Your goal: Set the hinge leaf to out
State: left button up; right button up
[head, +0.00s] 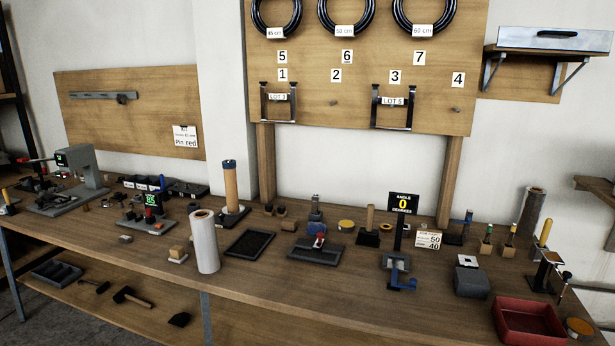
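A fixture (397,262) with a grey base, a dark upright post and a blue lever (402,284) stands near the front edge of the bench, right of the middle. A long grey metal bar with a dark round part (103,96) is mounted on the wooden panel at the left. I cannot tell for certain which of these carries the hinge leaf; no part is labelled as one. Neither of my grippers is in view.
The wooden bench (150,262) is crowded with small fixtures and blocks. A white roll (204,241) stands near its front edge, left of a black tray (250,243). A red tray (528,321) is at the front right. A pegboard (350,75) with black coils stands behind.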

aim_at(552, 281)
jog(key=z, duration=1.4)
